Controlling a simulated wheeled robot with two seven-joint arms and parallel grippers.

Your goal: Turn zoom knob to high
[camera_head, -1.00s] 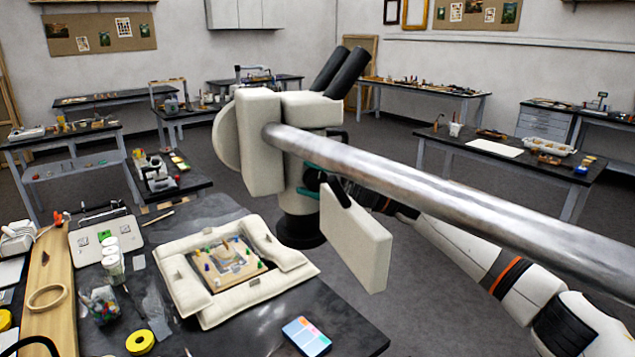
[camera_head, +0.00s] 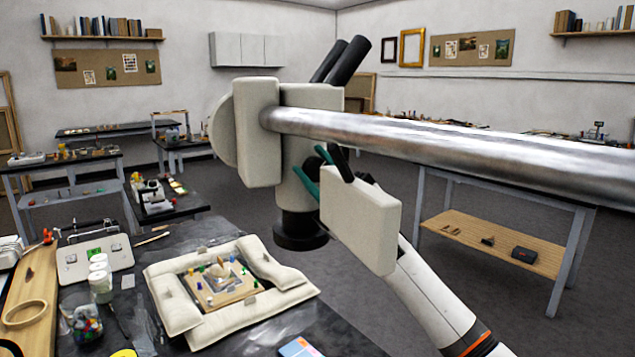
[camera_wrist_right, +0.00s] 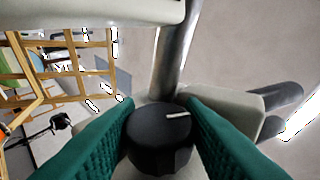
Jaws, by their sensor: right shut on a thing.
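The microscope (camera_head: 312,98) is a cream body with twin black eyepieces, carried on a thick metal boom (camera_head: 420,140) above the bench. Its zoom knob (camera_wrist_right: 158,140) is a black round knob with a white pointer line, which points right in the right wrist view. My right gripper (camera_wrist_right: 160,125) has its teal padded fingers on either side of the knob and is shut on it. In the head view the right gripper (camera_head: 312,178) reaches the microscope's side from below right, partly hidden by a cream panel (camera_head: 362,220). My left gripper is not in view.
Below the microscope, a padded cream frame (camera_head: 170,300) surrounds a small panel with coloured pieces on the dark bench (camera_head: 340,335). Jars (camera_head: 100,280) and tools crowd the bench's left. A side table with a wooden lower shelf (camera_head: 475,235) stands right.

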